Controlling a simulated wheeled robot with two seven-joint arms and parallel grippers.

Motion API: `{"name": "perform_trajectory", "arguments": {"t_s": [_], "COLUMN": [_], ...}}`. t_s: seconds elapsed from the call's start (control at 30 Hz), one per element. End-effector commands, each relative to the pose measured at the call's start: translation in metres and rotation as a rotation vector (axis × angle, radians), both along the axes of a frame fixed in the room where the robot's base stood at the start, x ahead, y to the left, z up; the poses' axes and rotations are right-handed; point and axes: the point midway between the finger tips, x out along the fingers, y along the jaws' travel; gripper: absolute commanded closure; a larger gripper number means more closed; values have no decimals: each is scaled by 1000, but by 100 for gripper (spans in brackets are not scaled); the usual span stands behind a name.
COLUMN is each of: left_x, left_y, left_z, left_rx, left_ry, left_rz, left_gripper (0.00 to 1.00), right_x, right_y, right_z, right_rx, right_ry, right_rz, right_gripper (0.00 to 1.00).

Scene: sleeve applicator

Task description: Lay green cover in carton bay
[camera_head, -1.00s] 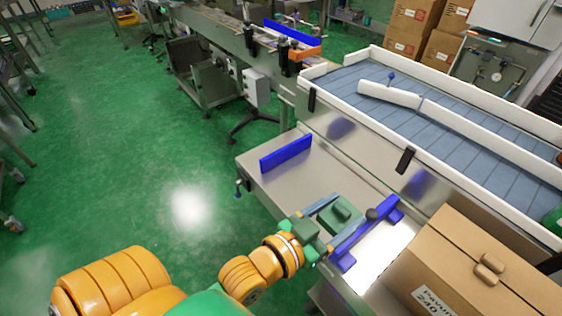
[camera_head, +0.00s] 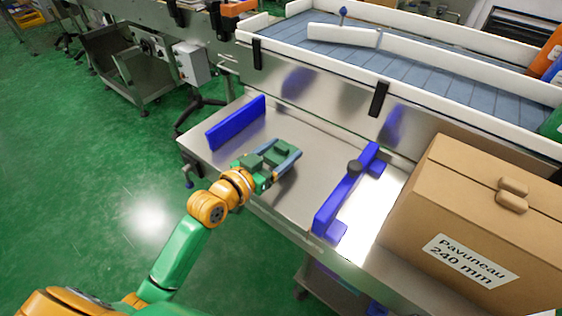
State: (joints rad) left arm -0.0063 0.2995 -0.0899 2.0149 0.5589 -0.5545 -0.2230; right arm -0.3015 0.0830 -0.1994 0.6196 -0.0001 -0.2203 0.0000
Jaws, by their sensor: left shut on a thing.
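My left gripper (camera_head: 280,158) reaches in from the lower left, over the steel table (camera_head: 318,152) between two blue guides. It is shut on the green cover (camera_head: 276,155), which is partly hidden by the fingers. I cannot tell whether the cover touches the table or hangs just above it. The space between the left blue guide (camera_head: 237,123) and the right blue guide (camera_head: 345,190) looks like the carton bay. My right gripper is not in view.
A closed cardboard carton (camera_head: 470,215) labelled "Pavuneau 240 mm" stands at the right, past the right guide. A conveyor (camera_head: 430,68) with white rails runs behind the table. Green floor lies left.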

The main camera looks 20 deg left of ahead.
Motion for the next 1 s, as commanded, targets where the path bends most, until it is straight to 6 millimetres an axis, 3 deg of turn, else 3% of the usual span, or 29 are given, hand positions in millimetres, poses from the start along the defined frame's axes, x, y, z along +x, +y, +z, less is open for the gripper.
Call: {"name": "perform_trajectory", "arguments": {"t_s": [0.03, 0.07, 0.37, 0.4, 0.5, 0.83, 1.0], "left_x": [-1, 0, -1, -1, -1, -2, -33], "left_y": [0, 0, 0, 0, 0, 0, 11], "left_z": [-16, -19, -20, -20, -19, -15, -11], "left_rx": [-1, 0, 1, 1, 1, 1, 6], "left_ry": [3, 2, 0, 1, 0, 0, 2], "left_rz": [0, 1, 0, 0, 0, 0, -3], "left_gripper": [85, 85, 85, 28, 1, 1, 1], "right_x": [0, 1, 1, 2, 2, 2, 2], "right_y": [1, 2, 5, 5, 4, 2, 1], "right_z": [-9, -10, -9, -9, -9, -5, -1], "right_rx": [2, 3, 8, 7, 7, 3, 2], "right_ry": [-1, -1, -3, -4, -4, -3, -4], "right_rz": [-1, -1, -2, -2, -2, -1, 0], "right_gripper": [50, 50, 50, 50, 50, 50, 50]}}
